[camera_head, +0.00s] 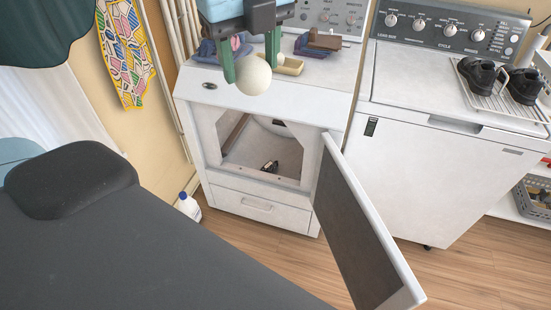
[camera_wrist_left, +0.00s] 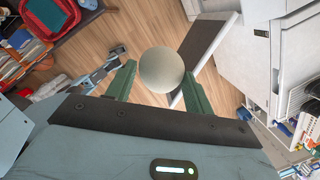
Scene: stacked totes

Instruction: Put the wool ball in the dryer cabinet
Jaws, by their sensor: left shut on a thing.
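A cream-white wool ball (camera_head: 253,75) is held between the green fingers of my left gripper (camera_head: 250,62), in front of the dryer's top edge in the head view. In the left wrist view the ball (camera_wrist_left: 161,69) sits between the fingertips of the left gripper (camera_wrist_left: 160,80). The white dryer cabinet (camera_head: 258,209) stands below and behind the ball. Its door (camera_head: 372,240) is swung open to the right, and its opening is clear to see. A small dark item (camera_head: 270,167) lies inside on the cabinet floor. My right gripper is not in view.
Folded cloths (camera_head: 222,47) and a small yellow dish (camera_head: 290,66) are on the dryer's top. A white washer (camera_head: 440,180) stands to the right, with dark shoes (camera_head: 478,74) on a rack. A bottle (camera_head: 188,206) stands on the floor left of the dryer.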

